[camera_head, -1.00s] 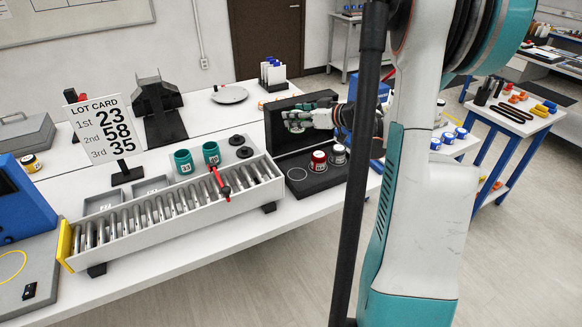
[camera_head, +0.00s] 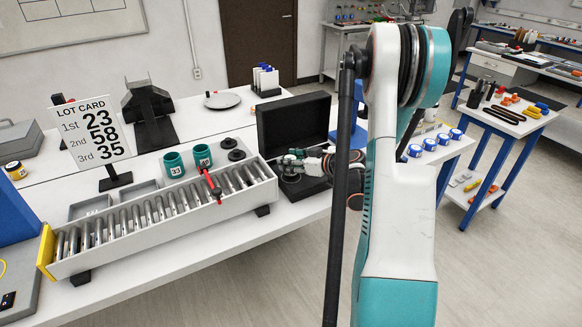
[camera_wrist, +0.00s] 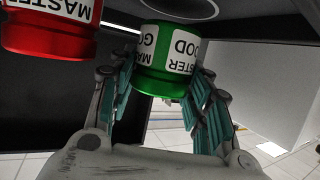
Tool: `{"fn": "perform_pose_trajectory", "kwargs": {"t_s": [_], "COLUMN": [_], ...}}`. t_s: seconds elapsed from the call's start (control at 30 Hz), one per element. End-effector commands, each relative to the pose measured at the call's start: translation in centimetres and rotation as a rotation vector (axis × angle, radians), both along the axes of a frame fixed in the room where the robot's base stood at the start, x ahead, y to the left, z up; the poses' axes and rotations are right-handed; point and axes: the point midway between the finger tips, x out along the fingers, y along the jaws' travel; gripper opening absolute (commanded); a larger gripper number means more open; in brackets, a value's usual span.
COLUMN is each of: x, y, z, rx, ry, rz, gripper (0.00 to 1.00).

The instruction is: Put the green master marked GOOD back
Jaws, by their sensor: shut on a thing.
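The green master (camera_wrist: 165,78), labelled MASTER GOOD, appears upside down in the wrist view between the two fingers of my gripper (camera_wrist: 163,92). My gripper is shut on it. In the head view my gripper (camera_head: 290,168) is low over the left part of the open black case (camera_head: 293,122); I cannot make out the green master there. A red master (camera_wrist: 48,38) stands close to the left of the green one in the wrist view. A dark round recess with a pale rim (camera_wrist: 183,8) lies just beyond the green master. Whether the green master touches the case floor is unclear.
A roller conveyor (camera_head: 150,225) with a red stop arm (camera_head: 210,187) lies left of the case. Two teal cups (camera_head: 174,164) and black round pieces (camera_head: 237,155) stand behind it. The lot card (camera_head: 92,130) is further left. Bare table lies in front of the case.

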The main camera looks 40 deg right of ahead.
Motion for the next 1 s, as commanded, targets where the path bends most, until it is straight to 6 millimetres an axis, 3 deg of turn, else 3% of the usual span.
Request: {"fn": "perform_pose_trajectory", "kwargs": {"t_s": [0.1, 0.47, 0.5, 0.53, 1.0], "x": [0.0, 0.0, 0.0, 0.0, -0.4], "y": [0.0, 0.0, 0.0, 0.0, -0.1], "z": [-1.7, -2.0, -2.1, -2.0, -1.5], "rx": [0.0, 0.0, 0.0, 0.0, 0.0], "ry": [-0.001, 0.0, 0.0, 0.0, 0.0], "rz": [0.0, 0.0, 0.0, 0.0, -0.002], "gripper": [0.08, 0.08, 0.47, 0.53, 0.53]}}
